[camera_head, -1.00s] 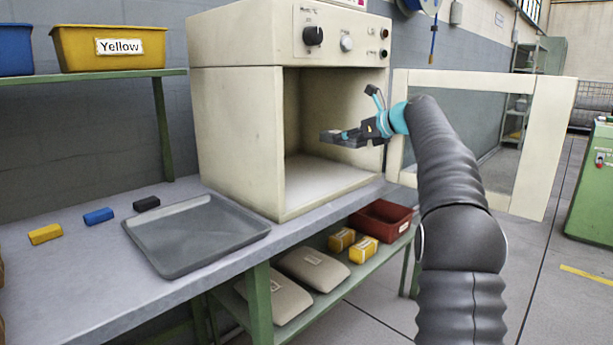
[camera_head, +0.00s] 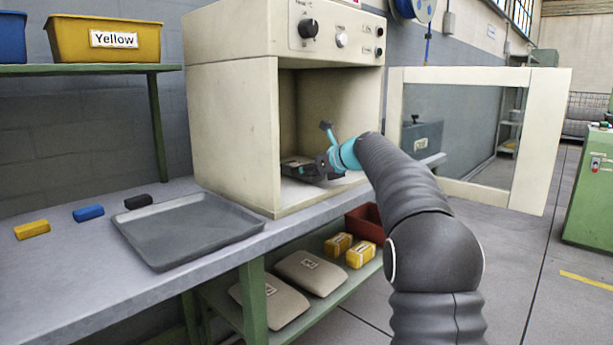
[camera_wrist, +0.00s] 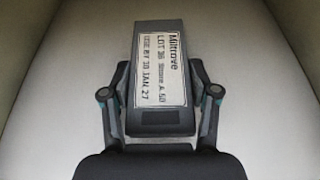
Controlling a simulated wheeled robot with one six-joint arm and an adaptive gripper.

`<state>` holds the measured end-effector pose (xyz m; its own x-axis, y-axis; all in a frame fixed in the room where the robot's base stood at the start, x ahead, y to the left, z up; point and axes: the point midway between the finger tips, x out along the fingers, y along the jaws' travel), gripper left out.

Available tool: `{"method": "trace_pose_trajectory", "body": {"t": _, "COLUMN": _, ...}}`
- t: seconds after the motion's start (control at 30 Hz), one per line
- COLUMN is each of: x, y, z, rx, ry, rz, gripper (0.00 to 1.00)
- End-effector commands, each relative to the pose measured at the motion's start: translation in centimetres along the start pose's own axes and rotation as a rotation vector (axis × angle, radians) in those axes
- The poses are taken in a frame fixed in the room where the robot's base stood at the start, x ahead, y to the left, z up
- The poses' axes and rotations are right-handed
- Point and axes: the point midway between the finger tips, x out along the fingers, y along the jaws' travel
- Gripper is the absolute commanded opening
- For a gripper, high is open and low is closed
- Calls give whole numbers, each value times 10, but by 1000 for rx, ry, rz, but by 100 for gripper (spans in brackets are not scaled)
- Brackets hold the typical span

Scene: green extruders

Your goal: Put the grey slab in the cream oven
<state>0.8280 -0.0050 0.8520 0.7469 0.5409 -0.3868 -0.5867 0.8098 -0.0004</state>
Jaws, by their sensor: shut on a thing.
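The cream oven (camera_head: 228,130) stands on the bench with its glass door (camera_head: 550,140) swung open to the right. My gripper (camera_head: 318,170) is inside the open chamber, low over its pale floor. In the wrist view my gripper (camera_wrist: 160,115) is shut on the sides of the dark grey slab (camera_wrist: 158,35), which carries a white printed label. The slab (camera_head: 296,161) is partly hidden by my gripper in the head view. I cannot tell whether it touches the oven floor (camera_wrist: 60,115).
A grey tray (camera_head: 160,262) lies empty on the bench (camera_head: 75,275) left of the oven. Yellow (camera_head: 32,229), blue (camera_head: 88,212) and black (camera_head: 138,201) blocks lie behind and left of it. Sacks, yellow boxes and a red bin (camera_head: 365,222) are on the lower shelf.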

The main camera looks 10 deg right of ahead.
Motion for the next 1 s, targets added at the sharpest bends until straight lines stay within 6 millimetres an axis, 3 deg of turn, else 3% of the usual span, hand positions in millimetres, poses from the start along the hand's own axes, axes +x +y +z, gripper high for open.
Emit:
{"method": "trace_pose_trajectory", "body": {"t": 0.4, "x": 2, "y": 0, "z": -7, "rx": -1, "ry": -1, "rz": 0, "gripper": 13}}
{"method": "trace_pose_trajectory", "body": {"t": 0.43, "x": 2, "y": 0, "z": -7, "rx": -1, "ry": 0, "rz": 0, "gripper": 67}}
{"method": "trace_pose_trajectory", "body": {"t": 0.5, "x": 2, "y": 0, "z": -7, "rx": -1, "ry": 0, "rz": 0, "gripper": 85}}
{"method": "trace_pose_trajectory", "body": {"t": 0.87, "x": 2, "y": 0, "z": -5, "rx": -1, "ry": 0, "rz": 0, "gripper": 85}}
{"method": "trace_pose_trajectory", "body": {"t": 1.0, "x": -10, "y": -1, "z": -4, "rx": -1, "ry": -1, "rz": -2, "gripper": 85}}
